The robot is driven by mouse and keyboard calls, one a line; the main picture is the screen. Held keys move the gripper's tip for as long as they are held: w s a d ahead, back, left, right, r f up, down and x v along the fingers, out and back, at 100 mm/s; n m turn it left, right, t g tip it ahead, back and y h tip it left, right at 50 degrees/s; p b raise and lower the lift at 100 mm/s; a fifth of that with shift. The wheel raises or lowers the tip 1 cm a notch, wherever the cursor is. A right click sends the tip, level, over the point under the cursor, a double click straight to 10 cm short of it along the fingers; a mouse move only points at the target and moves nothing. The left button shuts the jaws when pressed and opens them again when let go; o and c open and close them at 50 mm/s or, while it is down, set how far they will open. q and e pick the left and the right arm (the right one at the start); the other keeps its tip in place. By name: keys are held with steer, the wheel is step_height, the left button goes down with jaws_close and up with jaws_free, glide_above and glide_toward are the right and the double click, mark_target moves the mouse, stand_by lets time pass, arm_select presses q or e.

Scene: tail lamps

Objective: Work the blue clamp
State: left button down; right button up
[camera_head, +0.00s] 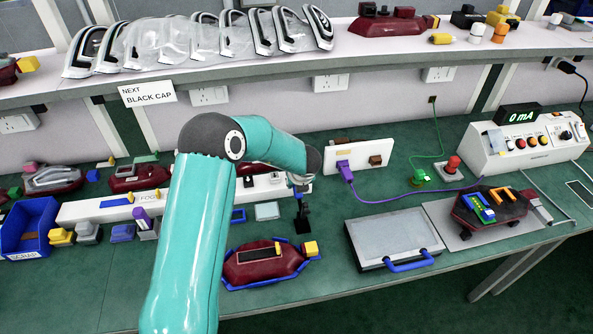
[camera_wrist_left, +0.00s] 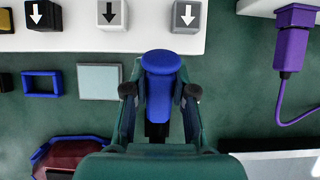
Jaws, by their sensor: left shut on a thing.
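My left gripper (camera_wrist_left: 160,92) reaches down over the bench and is shut on a blue, rounded piece with a black part below it. This looks like the blue clamp (camera_wrist_left: 160,85), held between the two fingertips. In the head view my left gripper (camera_head: 300,185) is small, and a black upright part (camera_head: 302,217) shows below it. Just in front lies a dark red tail lamp (camera_head: 250,272) in a blue-edged holder with a yellow block (camera_head: 311,248). The lamp's corner shows in the wrist view (camera_wrist_left: 70,152). My right gripper is not in view.
A white strip with arrow-marked blocks (camera_wrist_left: 75,40) runs behind the gripper. A grey tray with a blue handle (camera_head: 410,262) stands to the right. Beyond it are a fixture with blue and orange parts (camera_head: 485,208) and a meter box (camera_head: 520,150). A purple cable (camera_head: 385,201) crosses the bench.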

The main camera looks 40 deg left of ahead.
mark_target(300, 202)
arm_select(q)
steer(key=shift+w+r, duration=0.1)
steer(key=shift+w, duration=0.05)
stand_by(0.3)
steer(key=c, duration=0.9)
jaws_free()
steer(key=v, duration=1.1)
steer(key=shift+d+r, duration=0.15)
steer(key=shift+r, duration=0.15)
